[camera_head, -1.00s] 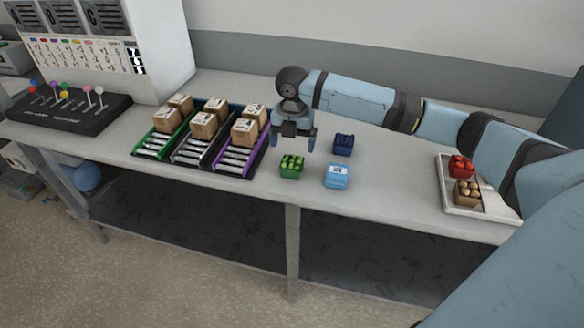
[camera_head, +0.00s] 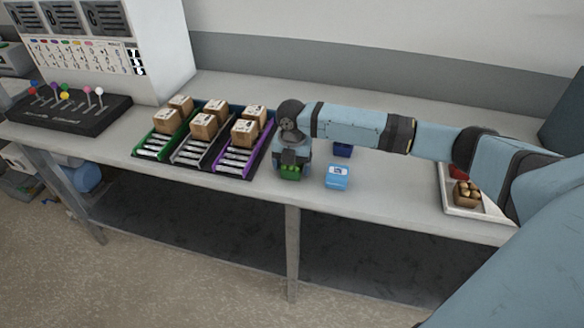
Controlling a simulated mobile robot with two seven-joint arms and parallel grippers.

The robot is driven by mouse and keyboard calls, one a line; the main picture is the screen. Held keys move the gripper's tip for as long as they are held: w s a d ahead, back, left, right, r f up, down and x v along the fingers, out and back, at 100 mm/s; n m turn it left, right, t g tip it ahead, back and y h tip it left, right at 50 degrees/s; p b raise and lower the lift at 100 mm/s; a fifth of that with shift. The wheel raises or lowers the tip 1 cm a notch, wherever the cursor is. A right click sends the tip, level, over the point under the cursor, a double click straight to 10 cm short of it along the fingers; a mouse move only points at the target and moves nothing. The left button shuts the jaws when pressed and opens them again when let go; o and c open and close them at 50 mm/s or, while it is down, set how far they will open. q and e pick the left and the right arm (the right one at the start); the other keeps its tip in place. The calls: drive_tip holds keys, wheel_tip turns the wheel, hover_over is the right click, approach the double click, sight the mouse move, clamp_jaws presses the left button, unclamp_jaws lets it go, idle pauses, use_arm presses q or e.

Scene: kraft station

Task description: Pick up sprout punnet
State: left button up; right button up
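The sprout punnet (camera_head: 290,176) is a small green box of green sprouts on the table, just right of the purple-edged lane. My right gripper (camera_head: 291,168) is lowered over it from above, with its fingers around the punnet's upper part. The gripper hides most of the punnet, and I cannot tell whether the fingers press on it. My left gripper is not in view.
A light blue box (camera_head: 337,178) stands right of the punnet, with a dark blue punnet (camera_head: 343,150) behind it, partly hidden. A white tray (camera_head: 462,208) holds a red and a brown punnet. Lanes with cardboard boxes (camera_head: 203,126) lie left.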

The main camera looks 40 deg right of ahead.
drive_tip(key=c, duration=0.7)
drive_tip(key=shift+o, duration=0.2)
drive_tip(key=shift+r, duration=0.15)
